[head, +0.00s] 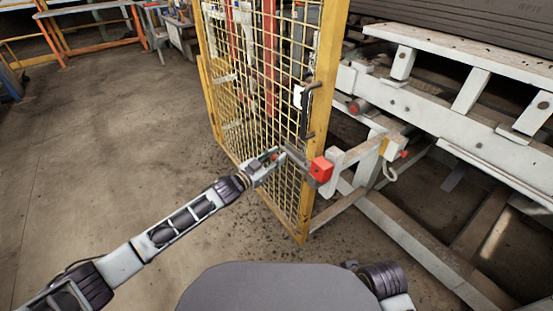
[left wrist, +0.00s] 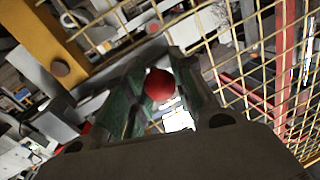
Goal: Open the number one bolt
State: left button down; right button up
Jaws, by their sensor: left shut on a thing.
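The bolt (head: 298,159) is a grey bar across the edge of the yellow mesh gate (head: 325,95), beside a red block (head: 321,169) near the gate post. My left gripper (head: 275,158) reaches in from the left to the bolt's near end. In the left wrist view a round red knob (left wrist: 160,85) sits between my gripper's two greenish fingers (left wrist: 158,98), which are shut on it. I cannot read any number on the bolt. My right gripper is not in view.
A white steel frame (head: 430,105) with dark stacked material stands right of the gate. A white bracket (head: 345,158) juts out beside the red block. The concrete floor (head: 110,140) at left is clear. Orange rails (head: 90,25) stand at the back left.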

pick_arm(q)
jog(key=c, duration=1.1)
grip_release()
jog(key=shift+c, duration=0.2)
jog(key=shift+s+a, duration=0.1)
jog(key=v, duration=1.1)
jog(key=shift+s+a, duration=0.25)
jog(key=shift+r, duration=0.1)
